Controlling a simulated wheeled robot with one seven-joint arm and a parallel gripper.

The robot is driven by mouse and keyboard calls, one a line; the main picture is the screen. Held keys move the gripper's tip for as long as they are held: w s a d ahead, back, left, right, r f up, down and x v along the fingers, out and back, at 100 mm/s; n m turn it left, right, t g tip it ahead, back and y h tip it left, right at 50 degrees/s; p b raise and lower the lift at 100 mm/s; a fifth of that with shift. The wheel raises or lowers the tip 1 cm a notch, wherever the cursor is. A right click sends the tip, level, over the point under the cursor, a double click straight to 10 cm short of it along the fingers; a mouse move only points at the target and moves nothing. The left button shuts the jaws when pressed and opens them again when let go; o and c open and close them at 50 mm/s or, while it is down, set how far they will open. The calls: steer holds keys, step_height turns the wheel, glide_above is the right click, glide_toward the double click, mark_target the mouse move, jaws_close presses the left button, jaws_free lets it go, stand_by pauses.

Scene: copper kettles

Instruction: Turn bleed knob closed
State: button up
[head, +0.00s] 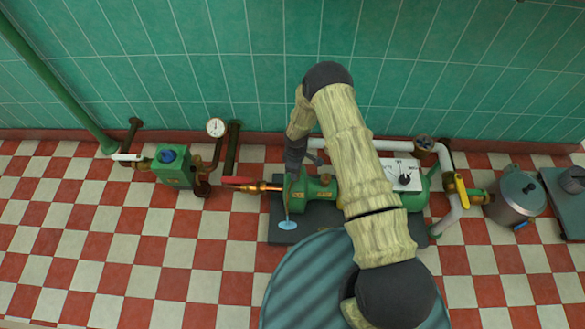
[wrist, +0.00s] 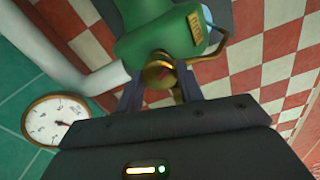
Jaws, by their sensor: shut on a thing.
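In the wrist view the brass bleed knob (wrist: 160,70) sits at the end of a green pump body (wrist: 165,28) with a brass label plate. My gripper (wrist: 159,84) is shut on this knob, with one dark finger on each side of it. A thin brass tube (wrist: 222,42) curves beside the knob. In the head view the green pump (head: 316,190) stands on a dark base, and my gripper (head: 296,167) reaches down to its left end. The knob is not clear there, hidden by my gripper.
A dial gauge (head: 215,127) and a green box with a blue knob (head: 174,166) stand left. A red lever (head: 240,180) is beside the pump. A white control panel (head: 400,173), yellow valve handle (head: 461,190) and metal pot (head: 515,197) are right. Checkered floor is free at left.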

steer(key=m, duration=0.3)
steer(key=shift+w+d+r+m, duration=0.1)
steer(key=shift+w+r+m, duration=0.05)
steer(key=shift+w+m, duration=0.2)
steer(key=shift+s+a+m+p, duration=0.2)
steer(key=shift+m+p, duration=0.15)
steer(key=shift+m, duration=0.3)
steer(key=shift+d+m, duration=0.4)
steer(key=shift+m, duration=0.5)
steer(key=o, duration=1)
steer(key=shift+s+a, duration=0.1)
steer(key=shift+a, duration=0.05)
step_height(320, 180, up, 17)
steer(key=p, duration=0.4)
steer(key=shift+p, duration=0.3)
